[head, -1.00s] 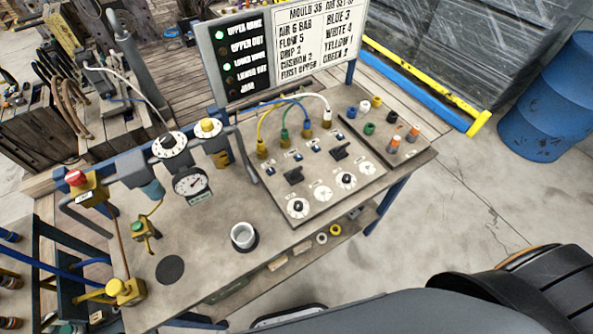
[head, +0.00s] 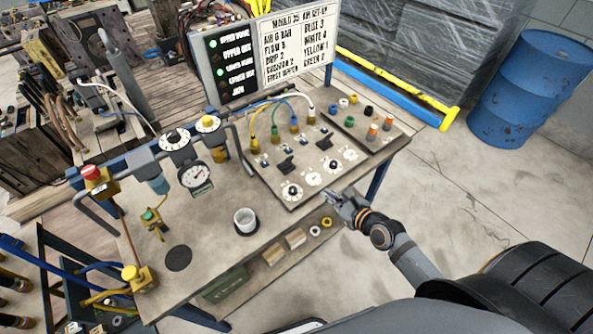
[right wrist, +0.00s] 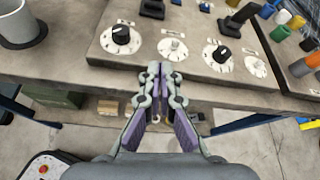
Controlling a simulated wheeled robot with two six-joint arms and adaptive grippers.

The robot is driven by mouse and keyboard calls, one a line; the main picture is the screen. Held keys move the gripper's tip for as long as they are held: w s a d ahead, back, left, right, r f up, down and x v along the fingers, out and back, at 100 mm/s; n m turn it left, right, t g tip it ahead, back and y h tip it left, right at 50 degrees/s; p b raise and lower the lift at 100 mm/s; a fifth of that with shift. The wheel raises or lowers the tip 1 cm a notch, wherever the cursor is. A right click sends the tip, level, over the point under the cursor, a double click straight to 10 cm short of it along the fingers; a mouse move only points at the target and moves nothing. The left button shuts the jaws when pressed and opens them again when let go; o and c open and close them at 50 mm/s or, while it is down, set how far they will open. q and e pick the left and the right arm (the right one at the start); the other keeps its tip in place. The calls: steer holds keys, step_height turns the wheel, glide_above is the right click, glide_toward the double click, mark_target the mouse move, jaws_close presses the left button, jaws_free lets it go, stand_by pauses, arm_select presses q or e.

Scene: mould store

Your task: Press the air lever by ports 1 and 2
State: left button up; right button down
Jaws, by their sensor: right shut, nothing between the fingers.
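Two black air levers stand on the sloped panel (head: 303,186), a left one (head: 286,166) and a right one (head: 325,142). They also show at the top of the right wrist view, left (right wrist: 152,8) and right (right wrist: 238,18). Behind them are ports with yellow, green, blue and white hoses; the left lever is nearest the yellow (head: 254,145) and green (head: 275,135) ones. Port numbers are too small to read. My right gripper (head: 337,204) is shut and empty at the panel's front edge, below the dials, touching neither lever. My left gripper is out of view.
Dials, one of them black (right wrist: 120,36), lie between my right gripper and the levers. A grey cup (head: 245,221) stands left of the panel. Coloured plugs (head: 349,121) sit on the right plate. A sign board (head: 297,52) rises behind. A blue barrel (head: 530,78) stands far right.

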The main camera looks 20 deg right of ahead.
step_height(320, 180, up, 3)
steer(key=a+m+y, duration=0.1)
steer(key=m, duration=0.1)
steer(key=b, duration=0.2)
glide_toward(290, 161)
steer(key=shift+t, duration=0.3)
steer(key=f, duration=0.1)
steer(key=w+f, duration=0.1)
steer(key=a+f, duration=0.1)
steer(key=shift+w+f, duration=0.2)
steer(key=shift+f, duration=0.2)
steer(key=shift+w+a+r+p, duration=0.15)
steer(key=shift+w+r+p, duration=0.2)
steer(key=shift+w, duration=0.2)
steer(key=shift+w+a+r+p, duration=0.2)
steer(key=shift+w+r, duration=0.15)
steer(key=shift+w, duration=0.25)
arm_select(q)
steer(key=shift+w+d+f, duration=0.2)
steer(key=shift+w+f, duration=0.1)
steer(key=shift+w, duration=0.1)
arm_select(e)
steer(key=shift+w+a+r, duration=0.1)
steer(key=shift+w+a, duration=0.05)
steer(key=shift+w, duration=0.35)
